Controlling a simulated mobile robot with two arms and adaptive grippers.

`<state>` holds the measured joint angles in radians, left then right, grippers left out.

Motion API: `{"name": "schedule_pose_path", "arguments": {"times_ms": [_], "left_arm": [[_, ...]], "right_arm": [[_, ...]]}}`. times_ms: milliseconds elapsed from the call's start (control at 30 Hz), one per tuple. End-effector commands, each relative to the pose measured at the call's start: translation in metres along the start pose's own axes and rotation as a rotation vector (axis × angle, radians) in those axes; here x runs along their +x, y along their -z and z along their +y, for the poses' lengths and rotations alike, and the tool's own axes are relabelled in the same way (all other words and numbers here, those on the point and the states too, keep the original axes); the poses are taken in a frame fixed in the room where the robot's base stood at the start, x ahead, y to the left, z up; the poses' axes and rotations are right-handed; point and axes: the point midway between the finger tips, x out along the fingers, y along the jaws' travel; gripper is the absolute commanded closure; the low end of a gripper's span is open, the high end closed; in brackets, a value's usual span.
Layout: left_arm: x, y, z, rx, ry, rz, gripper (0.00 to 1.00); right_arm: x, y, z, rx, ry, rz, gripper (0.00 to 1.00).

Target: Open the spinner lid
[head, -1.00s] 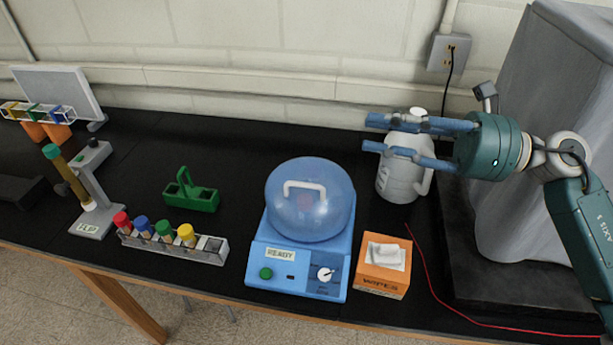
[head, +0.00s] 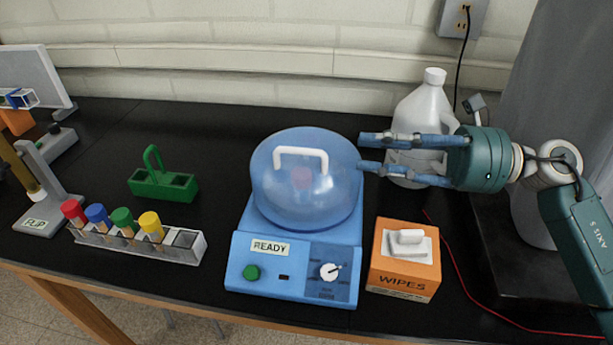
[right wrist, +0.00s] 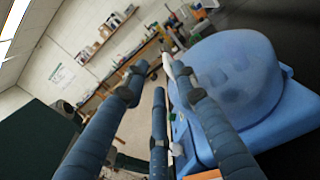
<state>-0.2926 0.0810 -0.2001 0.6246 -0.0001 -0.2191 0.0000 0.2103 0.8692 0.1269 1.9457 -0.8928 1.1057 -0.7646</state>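The spinner is a blue box (head: 240,245) with a "READY" label, a green button and a white knob. Its domed translucent blue lid (head: 280,200) is down on it, with a white arched handle (head: 301,153) on top. My right gripper (head: 362,153) is open and empty, its fingers pointing left, with the tips at the lid's right edge in the head view. I cannot tell whether they touch it. In the right wrist view the spread fingers (right wrist: 157,80) show beside the blue lid (right wrist: 235,70); the handle is not clear there. My left gripper is not in view.
An orange wipes box (head: 405,275) stands right of the spinner. A white jug (head: 425,105) stands behind my right fingers. A tube rack (head: 140,245) and a green carrier (head: 162,185) are to the left. A red cord runs along the right.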

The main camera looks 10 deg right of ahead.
Motion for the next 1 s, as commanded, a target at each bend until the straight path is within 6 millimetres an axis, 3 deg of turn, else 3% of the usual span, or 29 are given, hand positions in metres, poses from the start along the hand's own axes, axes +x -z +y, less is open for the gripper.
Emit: {"name": "schedule_pose_path", "arguments": {"times_ms": [33, 167, 367, 700, 1000], "left_arm": [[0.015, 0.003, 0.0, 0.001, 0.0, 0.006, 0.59], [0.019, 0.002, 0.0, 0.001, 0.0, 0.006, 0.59], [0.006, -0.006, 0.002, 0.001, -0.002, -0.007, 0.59], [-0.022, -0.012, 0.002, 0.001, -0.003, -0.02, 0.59], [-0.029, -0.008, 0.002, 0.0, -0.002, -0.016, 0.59]], "right_arm": [[0.0, 0.014, -0.003, -0.001, 0.0, 0.0, 0.72], [0.001, 0.019, -0.004, -0.001, 0.0, -0.001, 0.72], [0.022, 0.014, -0.002, 0.0, -0.003, -0.002, 0.72], [0.085, 0.013, -0.002, -0.001, -0.003, -0.003, 0.72], [0.108, 0.018, -0.004, 0.0, 0.0, -0.001, 0.72]]}}
